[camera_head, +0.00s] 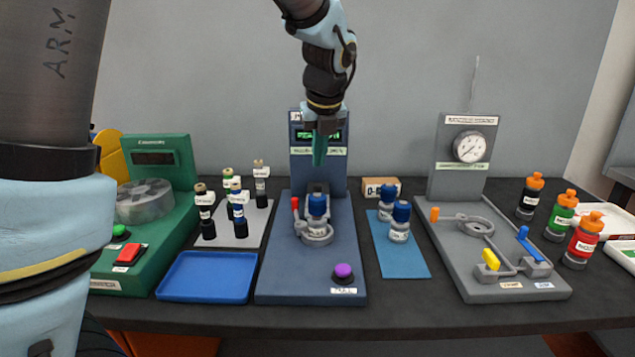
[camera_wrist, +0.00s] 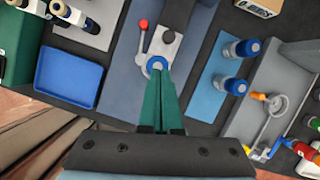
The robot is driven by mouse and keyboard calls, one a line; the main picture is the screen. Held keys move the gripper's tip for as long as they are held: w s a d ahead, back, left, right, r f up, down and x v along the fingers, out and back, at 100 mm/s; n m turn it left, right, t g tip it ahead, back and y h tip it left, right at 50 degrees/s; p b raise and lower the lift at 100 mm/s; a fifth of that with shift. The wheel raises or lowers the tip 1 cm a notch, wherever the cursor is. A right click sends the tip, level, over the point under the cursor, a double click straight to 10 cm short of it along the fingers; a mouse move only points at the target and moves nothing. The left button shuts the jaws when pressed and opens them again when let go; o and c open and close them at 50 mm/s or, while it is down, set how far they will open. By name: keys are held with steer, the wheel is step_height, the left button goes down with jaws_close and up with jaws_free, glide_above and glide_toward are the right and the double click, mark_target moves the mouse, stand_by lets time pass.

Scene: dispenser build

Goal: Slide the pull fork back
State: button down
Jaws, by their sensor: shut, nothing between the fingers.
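The blue-grey dispenser station (camera_head: 275,273) stands in the middle of the table. A purple knob (camera_head: 343,271) sits at its front right, above a small label that seems to read PULL. A blue-capped vial (camera_head: 318,205) stands upright in the station's grey holder (camera_head: 317,238), beside a red-tipped lever (camera_head: 296,204). I cannot make out the fork itself. My gripper (camera_head: 320,160) is shut and empty, pointing down above the station. In the wrist view, its green fingers (camera_wrist: 160,80) overlap the vial's blue cap (camera_wrist: 156,63) and hide the front of the station with the knob.
A blue tray (camera_head: 206,276) and a grey mat (camera_head: 256,222) with dark vials lie left of the station. A blue mat (camera_head: 407,262) with blue-capped vials lies right. Beyond are a grey gauge station (camera_head: 456,268) and several orange-capped bottles. A green machine (camera_head: 160,246) stands far left.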

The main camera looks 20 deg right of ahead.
steer(key=shift+d+r+m, duration=0.2)
steer(key=shift+d+m, duration=0.4)
steer(key=shift+w, duration=0.1)
steer(key=p+x, duration=0.2)
steer(key=x, duration=0.8)
steer(key=shift+w, duration=0.1)
